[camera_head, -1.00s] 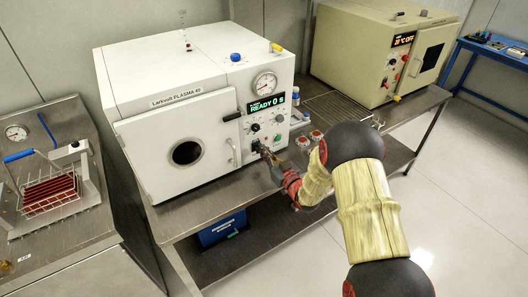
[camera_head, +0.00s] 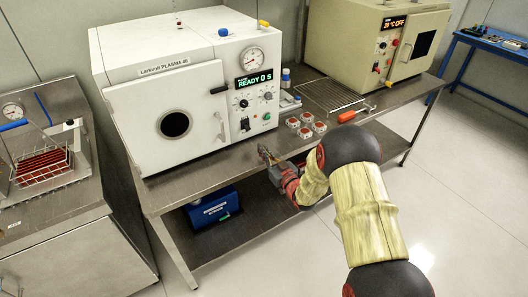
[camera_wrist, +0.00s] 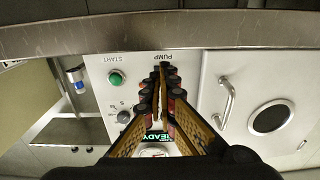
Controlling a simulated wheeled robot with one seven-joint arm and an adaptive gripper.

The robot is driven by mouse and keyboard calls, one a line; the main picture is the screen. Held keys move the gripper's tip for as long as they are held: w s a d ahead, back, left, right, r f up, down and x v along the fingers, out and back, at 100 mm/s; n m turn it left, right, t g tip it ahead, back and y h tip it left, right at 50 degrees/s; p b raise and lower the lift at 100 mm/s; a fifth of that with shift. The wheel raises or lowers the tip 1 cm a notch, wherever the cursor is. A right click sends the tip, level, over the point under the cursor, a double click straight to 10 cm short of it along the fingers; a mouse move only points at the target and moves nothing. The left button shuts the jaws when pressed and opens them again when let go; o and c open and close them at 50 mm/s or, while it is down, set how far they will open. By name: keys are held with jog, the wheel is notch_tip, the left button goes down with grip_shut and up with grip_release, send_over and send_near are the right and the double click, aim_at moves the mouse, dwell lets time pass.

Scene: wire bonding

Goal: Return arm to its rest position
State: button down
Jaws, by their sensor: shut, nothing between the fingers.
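My gripper (camera_head: 266,153) is at the front edge of the steel bench, in front of the white plasma machine (camera_head: 190,140). Its fingers are shut with nothing between them. In the wrist view the fingers (camera_wrist: 163,75) point toward the machine's control panel (camera_wrist: 115,100), with the green START button beside them. The fingers stand apart from the panel. My arm bends in from the lower right of the head view.
The steel bench (camera_head: 225,160) holds several small red-and-white pieces (camera_head: 305,132), a wire rack (camera_head: 335,97) and a red-handled tool (camera_head: 347,116). A beige oven (camera_head: 385,40) stands behind. A blue box (camera_head: 213,207) sits on the lower shelf. A wire basket (camera_head: 42,168) is at left.

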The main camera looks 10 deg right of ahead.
dwell(0.4)
jog(key=shift+w+r, duration=0.15)
jog(key=shift+r, duration=0.3)
jog(key=s+d+r+m+g+h+p, duration=0.1)
jog(key=s+r+g+h, duration=0.15)
jog(key=r, duration=0.35)
jog(key=s+d+r+g+h+p, duration=0.1)
jog(key=s+d+r, duration=0.1)
jog(key=s+r, duration=0.35)
jog(key=s+d+r+m+g+h+p, duration=0.1)
jog(key=s+r+h, duration=0.1)
jog(key=r, duration=0.6)
jog(key=s+a+r+g+p, duration=0.1)
jog(key=s+r+g, duration=0.1)
jog(key=s, duration=1.6)
jog(key=s+a+r+m+g+p, duration=0.1)
jog(key=s+g, duration=0.4)
jog(key=s, duration=1.3)
jog(key=shift+s+a+r+m+p, duration=0.3)
jog(key=shift+a+r+p, duration=0.1)
jog(key=shift+a+r, duration=0.25)
